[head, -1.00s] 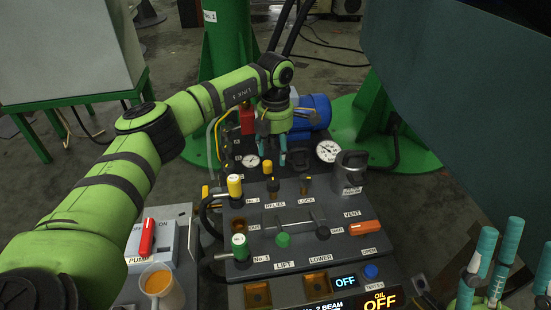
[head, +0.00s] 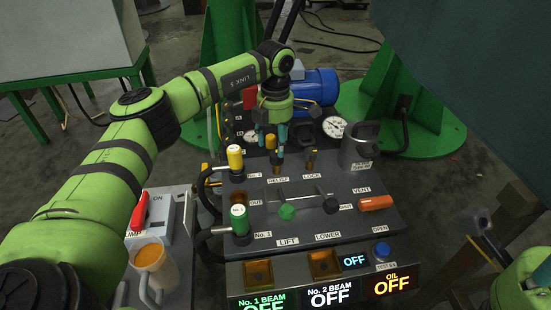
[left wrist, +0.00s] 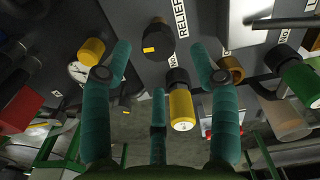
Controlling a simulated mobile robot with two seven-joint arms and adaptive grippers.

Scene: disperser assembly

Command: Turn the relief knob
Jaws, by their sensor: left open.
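The relief knob is a black knob with a yellow mark, next to the RELIEF label (head: 278,180). In the left wrist view the relief knob (left wrist: 158,42) lies just ahead of the fingers, between the two outer ones. My left gripper (head: 271,140) has teal fingers and is open and empty. It hangs over the knob at the back of the panel, and its fingers partly hide the knob in the head view. I cannot tell whether a finger touches it. My right gripper (head: 530,278) shows only in part at the lower right edge.
A yellow-capped valve (head: 235,158) and a green-capped one (head: 239,217) stand on the panel's left. An orange handle (head: 376,203) and a mug (head: 152,262) are nearer.

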